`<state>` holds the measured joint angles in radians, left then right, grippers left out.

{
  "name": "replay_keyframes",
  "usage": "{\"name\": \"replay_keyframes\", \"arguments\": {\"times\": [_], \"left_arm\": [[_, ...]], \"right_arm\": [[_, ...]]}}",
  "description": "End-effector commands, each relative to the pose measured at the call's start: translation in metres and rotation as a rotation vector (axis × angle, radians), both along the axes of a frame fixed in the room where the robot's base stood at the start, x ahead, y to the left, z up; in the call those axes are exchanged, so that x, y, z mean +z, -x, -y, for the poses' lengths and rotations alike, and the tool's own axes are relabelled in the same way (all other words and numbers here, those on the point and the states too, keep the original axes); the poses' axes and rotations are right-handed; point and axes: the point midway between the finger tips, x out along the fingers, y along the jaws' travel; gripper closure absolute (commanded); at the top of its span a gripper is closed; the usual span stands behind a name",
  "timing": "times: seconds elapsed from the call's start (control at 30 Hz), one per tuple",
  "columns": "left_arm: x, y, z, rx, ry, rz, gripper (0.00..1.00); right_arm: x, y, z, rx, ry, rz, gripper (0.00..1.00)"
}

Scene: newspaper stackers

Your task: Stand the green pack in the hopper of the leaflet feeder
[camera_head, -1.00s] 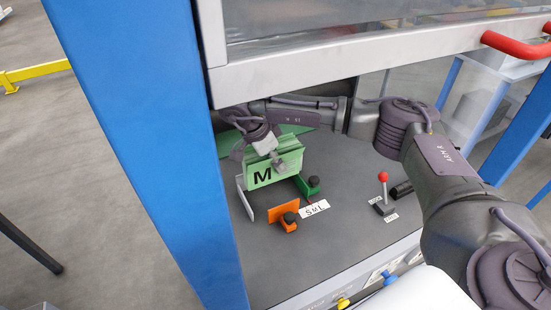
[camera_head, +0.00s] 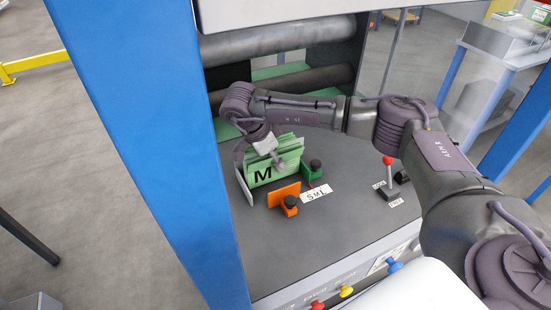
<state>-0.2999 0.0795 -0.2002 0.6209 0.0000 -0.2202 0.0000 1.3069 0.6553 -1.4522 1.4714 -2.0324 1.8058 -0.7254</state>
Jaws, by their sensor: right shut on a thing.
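The green pack (camera_head: 286,160), a sheaf of leaflets marked with a black M, stands roughly upright on its edge. My right gripper (camera_head: 268,152) is shut on its upper part from above, and its fingers hide some of the top edge. The pack is in the hopper area of the leaflet feeder's dark deck (camera_head: 300,238), beside a pale side plate (camera_head: 242,187). An orange guide (camera_head: 283,197) and a green guide (camera_head: 310,172) with black knobs are in front and to the right. I cannot tell whether its bottom touches the deck. My left gripper is out of view.
A white S M L label (camera_head: 316,192) lies by the guides. A red-knobbed lever (camera_head: 388,165) stands to the right. Dark rollers (camera_head: 280,85) span the back. A blue post (camera_head: 150,140) bounds the left. Coloured buttons (camera_head: 345,291) line the front edge. The front deck is clear.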

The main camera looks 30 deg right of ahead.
Motion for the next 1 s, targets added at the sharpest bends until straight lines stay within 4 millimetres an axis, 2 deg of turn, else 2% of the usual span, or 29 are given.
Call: {"name": "replay_keyframes", "arguments": {"times": [0.63, 0.67, 0.8, 0.83, 1.0], "left_arm": [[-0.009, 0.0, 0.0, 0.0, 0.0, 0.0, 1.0], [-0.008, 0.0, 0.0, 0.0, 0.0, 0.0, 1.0], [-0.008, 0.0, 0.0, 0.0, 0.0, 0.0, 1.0], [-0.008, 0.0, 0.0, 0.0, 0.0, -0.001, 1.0], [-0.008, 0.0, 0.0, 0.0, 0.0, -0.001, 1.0]], "right_arm": [[-0.012, 0.0, 0.0, 0.0, 0.0, 0.001, 1.0], [-0.011, 0.0, 0.0, -0.001, 0.0, 0.001, 0.66], [-0.011, 0.0, 0.0, 0.0, 0.0, 0.001, 0.43], [-0.011, 0.0, 0.0, 0.0, 0.0, 0.001, 0.4], [-0.011, 0.0, 0.0, 0.0, 0.0, 0.001, 0.4]]}}
